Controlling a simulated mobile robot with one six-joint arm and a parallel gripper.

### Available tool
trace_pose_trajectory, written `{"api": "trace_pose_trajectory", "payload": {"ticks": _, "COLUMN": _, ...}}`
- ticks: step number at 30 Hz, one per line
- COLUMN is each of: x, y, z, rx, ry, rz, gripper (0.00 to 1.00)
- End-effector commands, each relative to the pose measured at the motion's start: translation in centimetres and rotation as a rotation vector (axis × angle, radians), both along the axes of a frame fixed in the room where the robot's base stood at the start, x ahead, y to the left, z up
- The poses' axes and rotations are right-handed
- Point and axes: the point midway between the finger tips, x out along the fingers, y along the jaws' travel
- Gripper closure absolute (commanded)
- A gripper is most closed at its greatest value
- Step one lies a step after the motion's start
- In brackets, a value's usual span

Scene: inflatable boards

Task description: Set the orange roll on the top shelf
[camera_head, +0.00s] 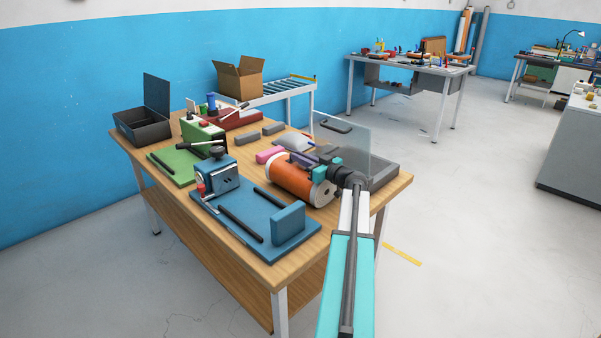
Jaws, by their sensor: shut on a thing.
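The orange roll (290,181) is a thick cylinder with pale ends, lying on its side over the right part of the wooden workbench. I cannot tell which surface is the top shelf.
A blue board with a clamp (255,225) lies left of the roll, and a green board (178,165) behind it. A grey case with a clear lid (384,172) stands right of my gripper.

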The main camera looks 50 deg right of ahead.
Motion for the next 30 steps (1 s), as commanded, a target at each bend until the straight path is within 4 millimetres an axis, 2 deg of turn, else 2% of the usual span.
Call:
{"api": "trace_pose_trajectory", "payload": {"ticks": 8, "x": 0.0, "y": 0.0, "z": 0.7, "rx": 0.000, "ry": -0.003, "rz": 0.000, "gripper": 1.00}}
{"api": "trace_pose_trajectory", "payload": {"ticks": 14, "x": 0.0, "y": 0.0, "z": 2.2, "rx": -0.002, "ry": -0.003, "rz": 0.000, "gripper": 1.00}}
{"api": "trace_pose_trajectory", "payload": {"ticks": 22, "x": 0.0, "y": 0.0, "z": 5.8, "rx": -0.003, "ry": -0.003, "rz": 0.000, "gripper": 1.00}}
{"api": "trace_pose_trajectory", "payload": {"ticks": 30, "x": 0.0, "y": -0.1, "z": 10.4, "rx": -0.003, "ry": -0.004, "rz": 0.000, "gripper": 1.00}}
